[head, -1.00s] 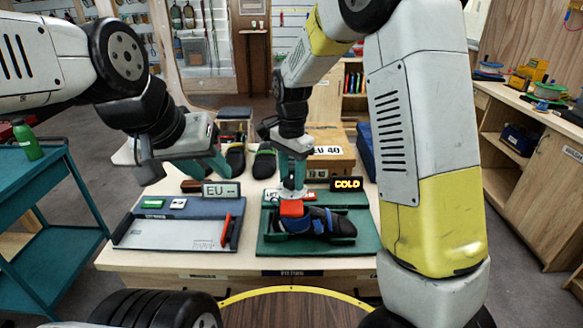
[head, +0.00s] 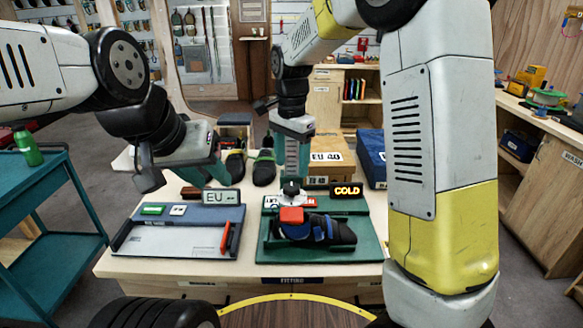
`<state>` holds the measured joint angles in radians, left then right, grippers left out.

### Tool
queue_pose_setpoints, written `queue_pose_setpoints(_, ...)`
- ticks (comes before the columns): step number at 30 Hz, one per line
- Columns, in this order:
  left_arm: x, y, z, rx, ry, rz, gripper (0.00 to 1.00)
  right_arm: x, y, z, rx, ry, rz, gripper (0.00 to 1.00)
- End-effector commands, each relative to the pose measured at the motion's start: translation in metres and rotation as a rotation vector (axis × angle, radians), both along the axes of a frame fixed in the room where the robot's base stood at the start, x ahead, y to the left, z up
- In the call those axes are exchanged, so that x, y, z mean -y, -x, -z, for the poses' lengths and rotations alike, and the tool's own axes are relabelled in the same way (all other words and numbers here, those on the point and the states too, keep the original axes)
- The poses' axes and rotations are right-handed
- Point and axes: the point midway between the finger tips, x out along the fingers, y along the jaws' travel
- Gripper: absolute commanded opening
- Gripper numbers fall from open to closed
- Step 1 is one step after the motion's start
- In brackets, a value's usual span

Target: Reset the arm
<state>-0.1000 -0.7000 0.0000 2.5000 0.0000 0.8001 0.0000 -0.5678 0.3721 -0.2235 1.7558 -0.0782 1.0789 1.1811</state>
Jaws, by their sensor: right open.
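My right gripper (head: 293,168) is open and points down above the green fitting board (head: 355,251). Below its fingertips is a pale round part with a dark top (head: 291,193), and in front of that is a red block (head: 291,214). A dark shoe with blue straps (head: 322,230) lies on the board by the red block. My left gripper (head: 207,178) hangs over the back of the blue-grey tray (head: 165,241), holding nothing that I can see. Its jaw opening is hard to make out.
Behind are dark shoes (head: 264,168), an "EU 40" box (head: 330,170) and a blue box (head: 371,155). A teal cart (head: 50,240) stands left; a wooden bench (head: 545,145) is right.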

Motion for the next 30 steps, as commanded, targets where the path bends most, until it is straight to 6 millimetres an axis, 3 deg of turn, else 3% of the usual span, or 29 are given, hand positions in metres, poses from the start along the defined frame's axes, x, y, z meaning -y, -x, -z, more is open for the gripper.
queue_pose_setpoints(4, 0.0, 0.0, 0.0, 0.0, 0.0, 0.0, 0.36, 0.0, 0.0, -0.01, 0.001, -0.001, 0.0, 0.64)
queue_pose_setpoints(13, 0.0, 0.0, 0.0, 0.0, 0.0, 0.0, 0.36, 0.0, 0.001, -0.011, 0.001, -0.001, -0.001, 0.64)
queue_pose_setpoints(17, 0.0, 0.0, 0.0, 0.0, 0.0, 0.0, 0.36, 0.009, 0.005, -0.019, 0.015, -0.02, -0.024, 0.64)
queue_pose_setpoints(23, 0.0, 0.0, 0.0, 0.0, 0.0, 0.0, 0.36, 0.052, 0.041, -0.058, 0.113, -0.106, -0.179, 0.64)
queue_pose_setpoints(30, 0.0, 0.0, 0.0, 0.0, 0.0, 0.0, 0.36, 0.102, 0.111, -0.092, 0.315, -0.141, -0.446, 0.64)
